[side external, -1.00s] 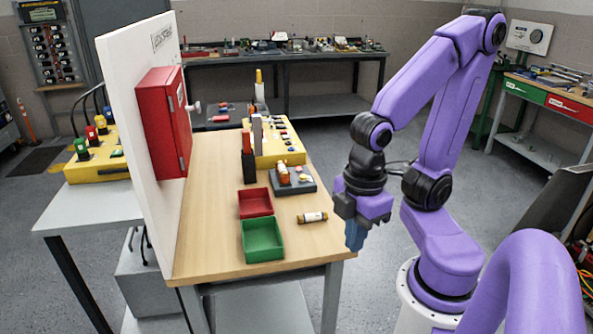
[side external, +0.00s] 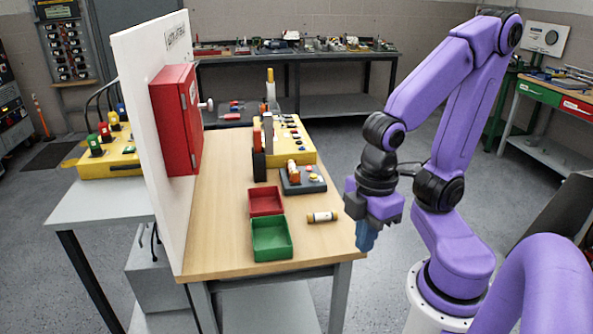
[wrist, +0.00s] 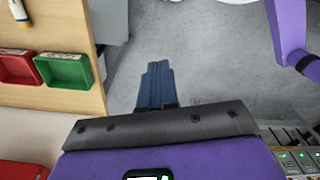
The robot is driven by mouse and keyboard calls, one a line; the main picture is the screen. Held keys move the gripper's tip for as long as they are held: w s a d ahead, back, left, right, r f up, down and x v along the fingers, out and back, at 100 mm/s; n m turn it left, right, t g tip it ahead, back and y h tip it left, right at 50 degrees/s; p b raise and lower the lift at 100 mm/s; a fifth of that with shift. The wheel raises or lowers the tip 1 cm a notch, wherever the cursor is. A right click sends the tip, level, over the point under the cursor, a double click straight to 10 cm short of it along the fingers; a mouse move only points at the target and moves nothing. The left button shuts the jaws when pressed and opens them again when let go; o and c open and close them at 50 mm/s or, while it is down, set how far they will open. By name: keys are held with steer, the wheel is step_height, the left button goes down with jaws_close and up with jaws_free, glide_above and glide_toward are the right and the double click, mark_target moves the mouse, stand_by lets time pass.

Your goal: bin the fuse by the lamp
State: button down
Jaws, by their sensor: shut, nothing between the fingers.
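A cream fuse with an orange-brown band and dark end (side external: 322,217) lies on the wooden table, right of the bins. The wrist view shows part of it at the top left (wrist: 18,12). A second, orange-and-white fuse-like cylinder (side external: 293,169) is on a dark grey block (side external: 311,187), beside a small yellowish dome that looks like a lamp (side external: 314,177). A green bin (side external: 272,254) stands in front of a red bin (side external: 266,212); both look empty. My gripper (side external: 365,238) is shut and empty, pointing down just off the table's right edge. Its blue fingers show together in the wrist view (wrist: 155,85).
A white upright panel with a red box (side external: 176,120) borders the table's left side. Behind the block stand a yellow terminal unit (side external: 297,148) and tall dark posts. The wooden table (side external: 225,180) has bare surface around the bins and the lying fuse.

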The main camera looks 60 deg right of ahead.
stand_by(0.3)
steer(key=c, duration=1.2)
jaws_free()
steer(key=shift+w, duration=0.15)
steer(key=o, duration=0.4)
steer(key=w+m, duration=0.2)
steer(key=w, duration=0.2)
steer(key=w+r+m, duration=0.1)
steer(key=w, duration=0.3)
steer(key=w+m+t+h, duration=0.1)
steer(key=w+m, duration=0.1)
steer(key=w, duration=0.2)
steer(key=shift+w+a+r+m, duration=0.1)
steer(key=shift+a+r+m, duration=0.2)
steer(key=shift+a, duration=0.1)
steer(key=w+d+m+h, duration=0.1)
steer(key=w+d+m, duration=0.25)
steer(key=w, duration=0.65)
steer(key=m+h, duration=0.4)
steer(key=m, duration=0.8)
glide_above(292, 167)
steer(key=s+a, duration=0.2)
steer(key=a, duration=0.6)
steer(key=x, duration=1.7)
steer(key=shift+a+f, duration=0.25)
steer(key=shift+f, duration=0.2)
steer(key=shift+r, duration=0.1)
jaws_close()
